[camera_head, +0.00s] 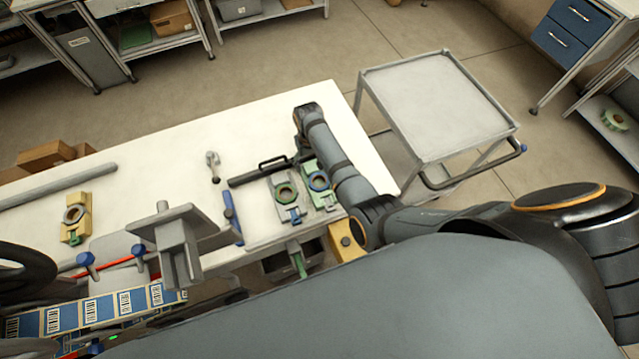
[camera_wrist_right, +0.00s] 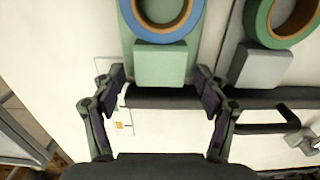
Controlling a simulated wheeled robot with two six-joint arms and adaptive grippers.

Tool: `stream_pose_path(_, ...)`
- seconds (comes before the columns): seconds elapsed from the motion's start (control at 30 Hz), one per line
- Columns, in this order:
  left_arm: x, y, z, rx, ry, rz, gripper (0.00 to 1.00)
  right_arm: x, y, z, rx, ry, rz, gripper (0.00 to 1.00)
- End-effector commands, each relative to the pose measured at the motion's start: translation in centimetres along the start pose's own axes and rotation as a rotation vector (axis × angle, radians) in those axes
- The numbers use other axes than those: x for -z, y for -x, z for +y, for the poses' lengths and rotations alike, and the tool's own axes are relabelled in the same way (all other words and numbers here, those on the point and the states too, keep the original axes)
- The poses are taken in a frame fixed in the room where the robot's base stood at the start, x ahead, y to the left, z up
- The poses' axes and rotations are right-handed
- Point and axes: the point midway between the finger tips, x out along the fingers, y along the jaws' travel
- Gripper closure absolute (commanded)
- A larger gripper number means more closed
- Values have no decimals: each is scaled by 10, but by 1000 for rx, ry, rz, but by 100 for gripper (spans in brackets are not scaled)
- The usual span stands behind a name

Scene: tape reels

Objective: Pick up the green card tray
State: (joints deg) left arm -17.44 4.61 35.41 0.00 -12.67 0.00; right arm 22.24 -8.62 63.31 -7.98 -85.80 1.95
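The green card tray (camera_head: 326,201) lies on the white table and carries a blue tape reel (camera_head: 318,181). My right arm partly covers it in the head view. The tray's raised end block (camera_wrist_right: 160,64) and the blue reel (camera_wrist_right: 163,12) show in the right wrist view. My right gripper (camera_wrist_right: 160,76) is open and empty. Its fingertips appear on either side of the end block, with a gap on each side; I cannot tell how high they are. My left gripper is not in view.
A grey tray (camera_wrist_right: 262,67) with a green reel (camera_wrist_right: 285,15) lies close beside the green one. A dark bar with a handle (camera_head: 272,162) lies by the block end. A yellow tray (camera_head: 76,226) is at the left. A grey cart (camera_head: 430,95) stands beyond the table.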

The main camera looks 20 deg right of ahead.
Motion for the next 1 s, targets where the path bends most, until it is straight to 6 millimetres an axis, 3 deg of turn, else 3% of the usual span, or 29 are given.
stream_pose_path(0.03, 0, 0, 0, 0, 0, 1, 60, 0, 0, 0, 0, 0, 0, 37)
stream_pose_path(0.43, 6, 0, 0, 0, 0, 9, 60, 0, 0, 0, 0, 0, 0, 90)
stream_pose_path(0.73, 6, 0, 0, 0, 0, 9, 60, 0, 4, 0, 0, 0, 1, 90)
stream_pose_path(1.0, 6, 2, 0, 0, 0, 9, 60, -1, 34, 1, -1, 0, 2, 90)
